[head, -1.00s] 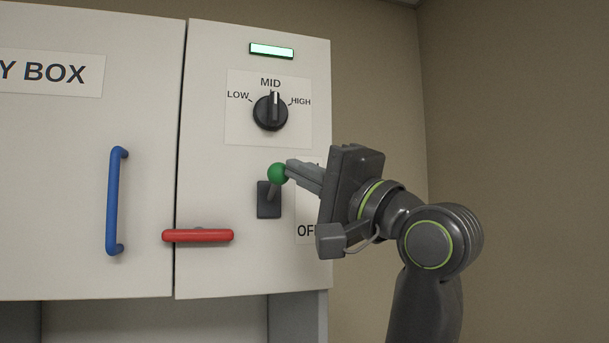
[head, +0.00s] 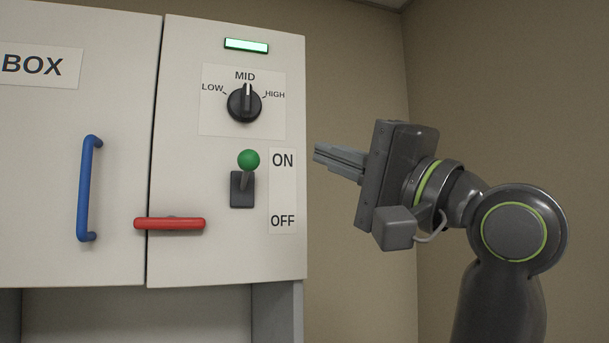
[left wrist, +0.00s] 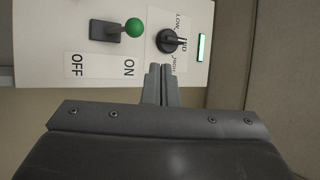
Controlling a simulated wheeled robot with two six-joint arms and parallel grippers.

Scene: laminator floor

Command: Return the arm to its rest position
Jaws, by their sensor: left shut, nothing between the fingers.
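My left gripper (head: 338,160) is shut and empty, to the right of the white cabinet panel, apart from the green-knobbed lever. Its closed fingers also show in the left wrist view (left wrist: 160,85). The lever's green ball (head: 248,160) is tilted up, level with the ON label (head: 283,160); the ball also shows in the left wrist view (left wrist: 134,27). My right gripper is in neither view.
The cabinet panel (head: 215,250) carries a dial (head: 244,103) pointing at MID, a lit green indicator (head: 246,45) and a red handle (head: 170,224). A blue handle (head: 88,188) is on the left door. Free room lies right of the cabinet, before the bare wall.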

